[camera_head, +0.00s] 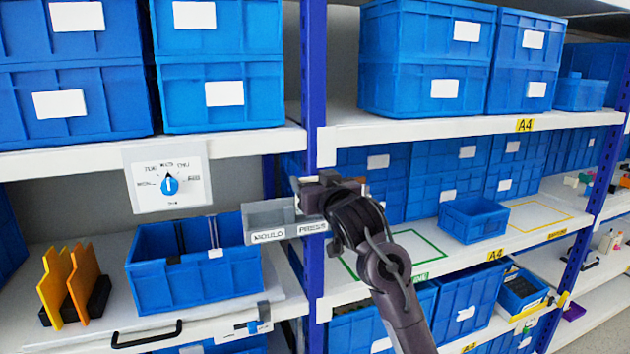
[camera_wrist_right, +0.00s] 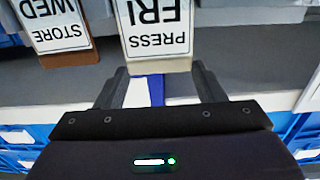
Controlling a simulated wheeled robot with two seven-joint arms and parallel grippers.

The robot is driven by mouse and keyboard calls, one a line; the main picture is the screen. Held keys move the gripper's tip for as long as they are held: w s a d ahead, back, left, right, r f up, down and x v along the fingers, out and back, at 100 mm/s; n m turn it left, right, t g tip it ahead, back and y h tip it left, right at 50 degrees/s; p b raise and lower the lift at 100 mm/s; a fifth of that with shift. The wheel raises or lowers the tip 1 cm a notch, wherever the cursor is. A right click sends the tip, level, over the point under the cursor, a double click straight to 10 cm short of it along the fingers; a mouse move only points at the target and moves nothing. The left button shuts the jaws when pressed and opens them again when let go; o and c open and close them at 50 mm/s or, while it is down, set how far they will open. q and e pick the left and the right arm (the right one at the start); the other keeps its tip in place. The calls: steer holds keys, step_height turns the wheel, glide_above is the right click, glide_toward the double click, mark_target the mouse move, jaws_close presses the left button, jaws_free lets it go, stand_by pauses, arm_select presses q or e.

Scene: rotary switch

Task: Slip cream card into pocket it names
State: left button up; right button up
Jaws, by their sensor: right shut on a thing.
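The cream card (camera_wrist_right: 160,64) shows in the right wrist view with a white face reading PRESS and FRI, upside down there. Its cream edge lies between the fingertips of my right gripper (camera_wrist_right: 162,74), which is shut on it. In the head view my right gripper (camera_head: 318,194) is at the grey pocket rack (camera_head: 268,214) on the shelf post. The rack's front labels read MOULD (camera_head: 268,236) and PRESS (camera_head: 312,228). The gripper covers the card and part of the rack there, so I cannot tell how the card sits relative to a pocket. My left gripper is not in view.
A brown card (camera_wrist_right: 62,50) reading STORE and WED stands beside the cream one. A white panel with a blue rotary dial (camera_head: 169,186) hangs left of the rack. Below it are an open blue bin (camera_head: 190,284) and orange boards (camera_head: 84,280). Blue crates fill the shelves.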

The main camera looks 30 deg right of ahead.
steer(key=shift+f, duration=0.35)
steer(key=o, duration=1)
steer(key=shift+o, duration=0.2)
steer(key=b+v, duration=0.2)
steer(key=v, duration=0.5)
steer(key=shift+s, duration=0.4)
